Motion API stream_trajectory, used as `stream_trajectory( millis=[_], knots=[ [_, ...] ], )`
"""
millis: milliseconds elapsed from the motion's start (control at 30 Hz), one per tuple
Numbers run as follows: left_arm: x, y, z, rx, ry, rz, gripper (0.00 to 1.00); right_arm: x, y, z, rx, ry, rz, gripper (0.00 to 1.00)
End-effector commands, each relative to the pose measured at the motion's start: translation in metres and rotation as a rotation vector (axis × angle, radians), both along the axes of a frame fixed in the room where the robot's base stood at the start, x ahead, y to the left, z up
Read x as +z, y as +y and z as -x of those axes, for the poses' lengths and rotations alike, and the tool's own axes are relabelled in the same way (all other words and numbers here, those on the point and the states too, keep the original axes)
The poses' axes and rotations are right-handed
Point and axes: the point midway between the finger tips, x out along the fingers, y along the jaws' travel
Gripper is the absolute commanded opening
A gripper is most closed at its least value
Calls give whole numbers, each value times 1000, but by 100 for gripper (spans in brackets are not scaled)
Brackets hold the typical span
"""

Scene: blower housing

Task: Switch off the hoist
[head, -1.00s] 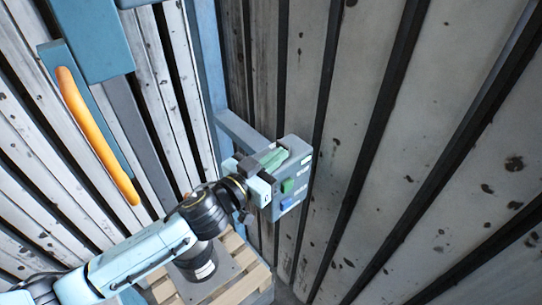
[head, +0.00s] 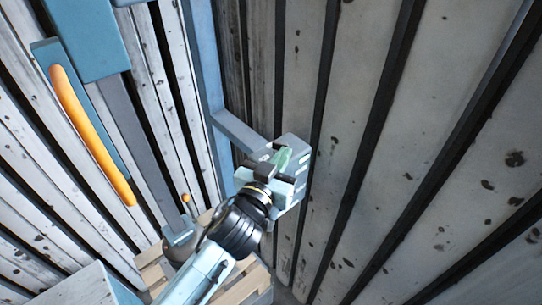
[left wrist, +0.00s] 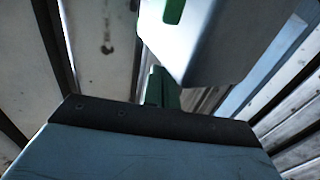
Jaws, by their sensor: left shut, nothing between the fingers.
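A blue-grey control box (head: 296,146) is fixed on a bracket by the corner of the slatted walls. Pale labels show along its right side. My left gripper (head: 283,160), with green fingers, is shut and empty in front of the box and hides its buttons in the head view. In the left wrist view the box (left wrist: 205,45) is close, at the top, with one green button (left wrist: 173,10) cut by the frame's edge. The shut green fingers (left wrist: 160,88) show below it; I cannot tell whether they touch the box. My right gripper is not in view.
A blue bracket arm (head: 238,132) joins the box to an upright post. A long orange bar (head: 90,135) hangs at the left. Below, a lever with an orange knob (head: 186,198) stands by a wooden pallet (head: 155,272). The right wall is bare slats.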

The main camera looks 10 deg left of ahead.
Motion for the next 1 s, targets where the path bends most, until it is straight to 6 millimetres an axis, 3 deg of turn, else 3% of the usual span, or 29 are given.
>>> stream_trajectory(
  millis=[1000],
  knots=[
    [0, -19, -7, -3, 1, 1, 0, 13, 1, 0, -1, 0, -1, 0]
  ],
)
